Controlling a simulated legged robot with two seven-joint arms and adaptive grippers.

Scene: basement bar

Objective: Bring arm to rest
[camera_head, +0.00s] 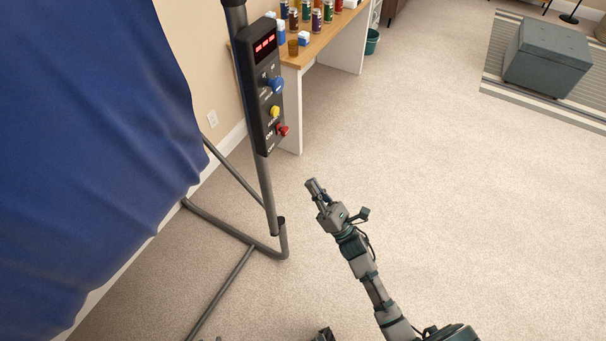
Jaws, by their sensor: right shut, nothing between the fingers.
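My right arm reaches up from the bottom right over the carpet. Its right gripper (314,188) is shut and empty, pointing up and left in the picture. It is apart from the black control box (260,90) on the grey pole. The box has a red-lit display (265,44), a blue knob (273,84), a yellow knob (274,111) and a red knob (283,130). My left gripper cannot be made out; only a small dark part shows at the bottom edge.
A grey tube stand (232,232) carries the pole, with a blue cloth (90,150) at the left. A wooden-topped table (318,45) holds several cans and cups. A teal bin (372,41) and a grey-green ottoman (547,58) stand farther back. Open carpet lies to the right.

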